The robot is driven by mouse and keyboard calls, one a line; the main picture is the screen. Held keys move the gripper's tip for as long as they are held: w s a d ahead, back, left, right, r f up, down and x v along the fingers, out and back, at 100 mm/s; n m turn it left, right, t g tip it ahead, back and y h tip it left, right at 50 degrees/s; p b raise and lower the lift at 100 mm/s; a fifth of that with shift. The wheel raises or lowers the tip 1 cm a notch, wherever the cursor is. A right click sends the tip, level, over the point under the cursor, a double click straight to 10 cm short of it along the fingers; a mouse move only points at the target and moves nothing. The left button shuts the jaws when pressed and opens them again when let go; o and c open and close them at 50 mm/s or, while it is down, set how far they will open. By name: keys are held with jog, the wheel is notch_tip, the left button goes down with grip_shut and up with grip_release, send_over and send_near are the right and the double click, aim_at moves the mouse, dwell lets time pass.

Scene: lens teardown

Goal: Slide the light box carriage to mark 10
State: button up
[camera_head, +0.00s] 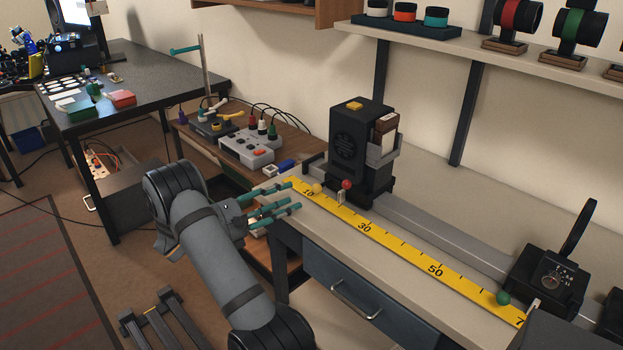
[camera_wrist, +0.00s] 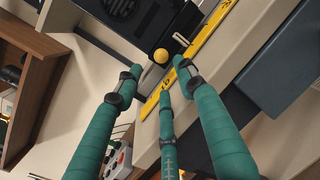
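The light box carriage (camera_head: 358,150) is a tall black box with a yellow top button, standing upright on a grey rail. A small pale pointer (camera_head: 341,197) at its foot stands over the yellow scale (camera_head: 400,250), between the printed 10 and 30. A yellow ball knob (camera_head: 317,188) and a red ball knob (camera_head: 347,184) show at its base. My gripper (camera_head: 292,197) has teal fingers, spread apart and empty, left of the yellow knob. In the wrist view, the yellow knob (camera_wrist: 161,56) shows just beyond the fingertips (camera_wrist: 158,72), with the black box behind it.
A black unit (camera_head: 548,275) with a green ball knob (camera_head: 503,298) sits at the rail's right end. A grey power box (camera_head: 247,148) with cables stands on the low wooden table behind my gripper. A blue drawer (camera_head: 345,285) is under the bench front.

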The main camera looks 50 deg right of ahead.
aim_at(317, 189)
jog(key=x, duration=0.9)
jog(key=shift+s+d, duration=0.2)
jog(key=shift+s, duration=0.15)
jog(key=c, duration=0.4)
grip_shut()
